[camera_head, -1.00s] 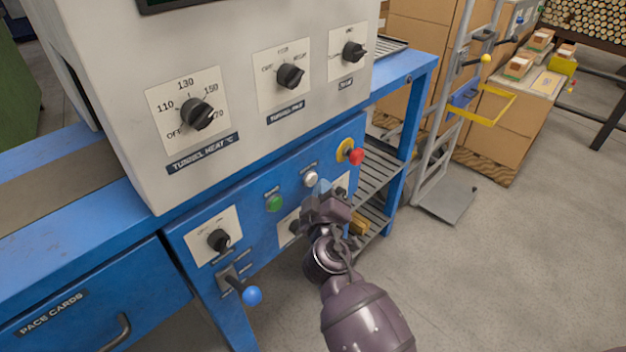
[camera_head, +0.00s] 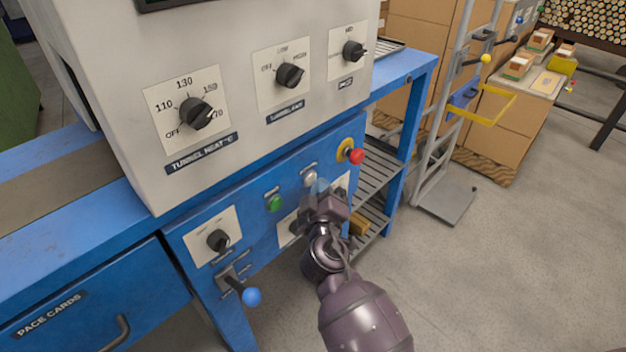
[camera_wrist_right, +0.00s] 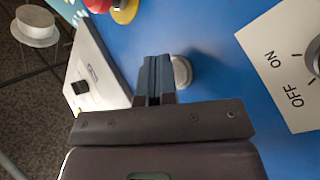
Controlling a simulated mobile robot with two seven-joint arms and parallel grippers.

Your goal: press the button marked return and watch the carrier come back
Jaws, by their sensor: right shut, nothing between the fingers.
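A blue control panel (camera_head: 250,232) carries a white button (camera_head: 311,178) and a green button (camera_head: 274,203); their small labels are too blurred to read, so I cannot tell which is marked return. My right gripper (camera_head: 319,188) is shut and empty, its tips just below the white button and partly overlapping it. In the right wrist view the closed fingers (camera_wrist_right: 158,66) cover the left part of the white button (camera_wrist_right: 182,72); I cannot tell whether they touch it. I cannot make out the carrier. My left gripper is not in view.
A red stop button (camera_head: 356,157) on a yellow collar sits right of the white button. A lever with a blue ball (camera_head: 251,296) and a black knob (camera_head: 219,240) are at lower left.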

